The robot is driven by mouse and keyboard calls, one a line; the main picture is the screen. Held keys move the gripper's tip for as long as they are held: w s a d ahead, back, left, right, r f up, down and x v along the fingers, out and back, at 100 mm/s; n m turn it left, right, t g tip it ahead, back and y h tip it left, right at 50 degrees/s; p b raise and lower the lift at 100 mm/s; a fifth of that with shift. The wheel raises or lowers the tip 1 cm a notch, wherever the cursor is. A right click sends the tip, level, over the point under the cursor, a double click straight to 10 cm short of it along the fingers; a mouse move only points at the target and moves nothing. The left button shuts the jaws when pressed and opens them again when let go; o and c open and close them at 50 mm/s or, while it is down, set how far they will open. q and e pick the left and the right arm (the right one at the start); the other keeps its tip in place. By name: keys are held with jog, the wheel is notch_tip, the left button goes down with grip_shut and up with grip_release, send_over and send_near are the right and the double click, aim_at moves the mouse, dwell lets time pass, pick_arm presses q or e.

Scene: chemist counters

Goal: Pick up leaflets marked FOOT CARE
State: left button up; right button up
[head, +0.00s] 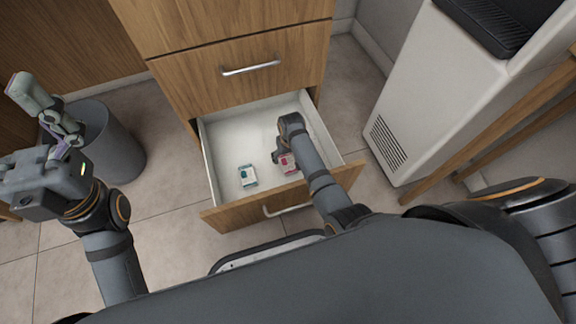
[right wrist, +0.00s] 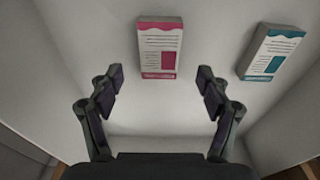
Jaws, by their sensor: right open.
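A pink-and-white leaflet pack (head: 288,163) lies in the open drawer, partly covered by my right arm in the head view. It shows whole in the right wrist view (right wrist: 159,48), just ahead of the fingertips. A teal-and-white pack (head: 247,176) lies to its left in the head view and to the right in the right wrist view (right wrist: 270,51). The print on both is too small to read. My right gripper (right wrist: 160,86) is open and empty above the drawer floor, its fingers apart. My left gripper (head: 58,142) is raised at the left; its jaw opening is unclear.
The white-lined drawer (head: 223,135) is pulled out of a wooden cabinet (head: 230,45), with walls around the packs. A grey bin (head: 110,145) stands to the left. A white appliance (head: 410,105) and a wooden-legged table (head: 500,135) stand to the right.

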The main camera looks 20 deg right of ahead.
aim_at(288, 163)
notch_tip(288, 163, down, 5)
jog(key=b, duration=0.4)
jog(key=shift+d+f+b, duration=0.1)
jog(key=shift+b, duration=0.25)
jog(key=shift+w+f, duration=0.1)
jog(key=shift+r, duration=0.2)
jog(key=c, duration=1.3)
jog(key=shift+o, duration=0.2)
